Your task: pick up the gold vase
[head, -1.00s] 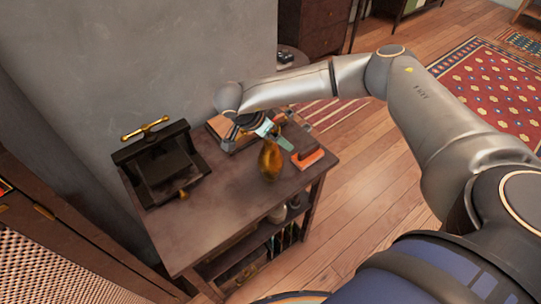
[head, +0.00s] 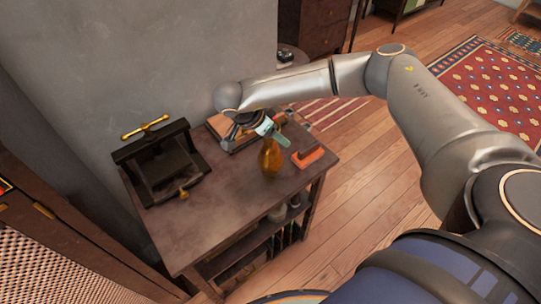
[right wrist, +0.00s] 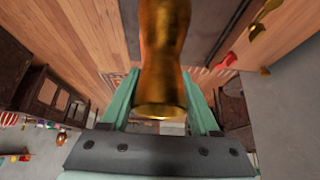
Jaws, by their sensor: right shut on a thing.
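The gold vase (head: 270,160) is upright over the dark wooden table (head: 215,215), near its right side. Whether its base touches the table top is hard to tell. My right gripper (head: 274,136) is at the vase's upper part, coming from the wall side, with its teal fingers shut on it. In the right wrist view the vase (right wrist: 163,60) runs down from the top edge between the two teal fingers of the gripper (right wrist: 162,84), its near end facing the camera. My left gripper is not in view.
A black press with a brass handle (head: 160,170) stands on the table's left. An orange-red block (head: 312,158) lies close to the vase's right. A wooden box or board (head: 216,124) is behind, under my wrist. The table's front half is clear.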

